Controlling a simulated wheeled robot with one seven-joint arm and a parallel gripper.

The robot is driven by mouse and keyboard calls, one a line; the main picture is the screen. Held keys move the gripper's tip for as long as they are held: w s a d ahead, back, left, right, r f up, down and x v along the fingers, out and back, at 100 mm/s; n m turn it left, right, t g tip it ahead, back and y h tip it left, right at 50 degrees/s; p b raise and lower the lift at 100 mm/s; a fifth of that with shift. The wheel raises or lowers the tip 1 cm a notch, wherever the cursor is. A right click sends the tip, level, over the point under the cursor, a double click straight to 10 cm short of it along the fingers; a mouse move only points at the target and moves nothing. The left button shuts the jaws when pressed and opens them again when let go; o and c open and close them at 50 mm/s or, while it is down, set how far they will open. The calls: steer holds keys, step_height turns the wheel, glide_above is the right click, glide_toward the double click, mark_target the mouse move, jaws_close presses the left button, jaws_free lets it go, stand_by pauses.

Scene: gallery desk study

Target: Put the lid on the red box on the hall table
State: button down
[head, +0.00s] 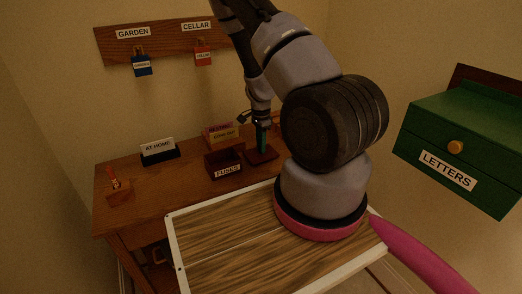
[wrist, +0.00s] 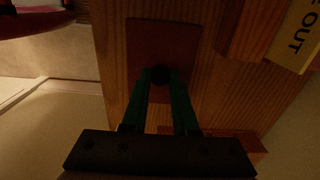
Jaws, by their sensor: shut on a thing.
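My gripper (head: 262,146) is shut on the dark knob (wrist: 160,74) of a flat red-brown lid (head: 260,157). In the wrist view the green fingers close on the knob and the lid (wrist: 160,38) spreads out beyond it. The lid is at or just above the table top; I cannot tell if it touches. The red box (head: 224,168), labelled FUSES, stands open on the hall table (head: 165,195), just left of the lid in the head view. The inside of the box looks dark.
An AT HOME sign (head: 159,148) and a yellow-labelled sign block (head: 222,134) stand at the back of the table. A small wooden block (head: 119,192) with a red piece is at left. A green LETTERS box (head: 462,145) is at right. Bare wood lies left of the red box.

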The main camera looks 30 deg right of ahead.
steer(key=r, duration=0.8)
steer(key=shift+w+a, duration=0.1)
steer(key=shift+a, duration=0.15)
steer(key=a+r, duration=0.4)
steer(key=a, duration=1.1)
step_height(320, 180, down, 7)
steer(key=shift+s+a, duration=0.25)
steer(key=shift+s, duration=0.1)
steer(key=shift+f, duration=0.1)
stand_by(0.7)
steer(key=shift+c, duration=0.6)
jaws_free()
